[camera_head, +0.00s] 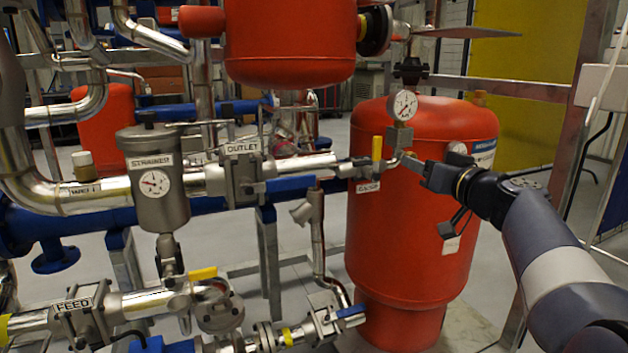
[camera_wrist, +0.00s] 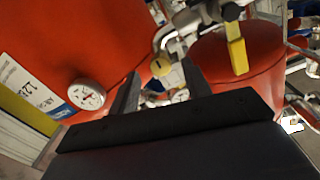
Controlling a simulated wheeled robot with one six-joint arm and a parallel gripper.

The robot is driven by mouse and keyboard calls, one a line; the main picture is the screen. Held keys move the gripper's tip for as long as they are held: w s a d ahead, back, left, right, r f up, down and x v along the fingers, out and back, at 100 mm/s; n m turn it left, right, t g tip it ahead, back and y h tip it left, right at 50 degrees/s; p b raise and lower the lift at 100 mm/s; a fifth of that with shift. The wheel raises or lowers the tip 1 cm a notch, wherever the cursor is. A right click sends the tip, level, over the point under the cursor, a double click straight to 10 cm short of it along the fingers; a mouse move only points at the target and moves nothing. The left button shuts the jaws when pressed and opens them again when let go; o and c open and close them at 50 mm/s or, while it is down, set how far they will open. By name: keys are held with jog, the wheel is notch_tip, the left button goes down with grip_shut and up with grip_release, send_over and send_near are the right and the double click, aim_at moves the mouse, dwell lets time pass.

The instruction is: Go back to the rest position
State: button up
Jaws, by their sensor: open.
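My gripper (camera_head: 416,168) is at the end of my grey arm, which reaches in from the right in the head view. It is in front of the upper part of the large red tank (camera_head: 415,245), close to a small valve with a yellow handle (camera_head: 377,148) and below a pressure gauge (camera_head: 403,105). In the wrist view my gripper's two dark fingers (camera_wrist: 160,88) stand apart, with pipe fittings and a yellow part beyond them. I cannot tell whether the fingers touch any fitting. I see nothing held.
A second red tank (camera_head: 290,40) hangs at the top. The strainer (camera_head: 155,180) and the outlet valve (camera_head: 243,170) line the pipe at left. A metal frame post (camera_head: 580,110) stands close to my arm at right. Grey floor shows behind the tank.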

jog(key=w+m, duration=0.1)
jog(key=m, duration=0.4)
jog(key=m+p, duration=0.1)
jog(key=m, duration=0.5)
jog(key=w+a+m+p, duration=0.1)
jog(key=m, duration=0.5)
jog(key=shift+w+r+g, duration=0.3)
jog(key=shift+r, duration=0.05)
jog(key=m+p, duration=0.4)
jog(key=shift+y, duration=0.3)
jog(key=m+p, duration=0.2)
jog(key=p, duration=0.1)
jog(key=shift+f, duration=0.1)
jog(key=shift+f+m, duration=0.1)
jog(key=shift+m, duration=0.2)
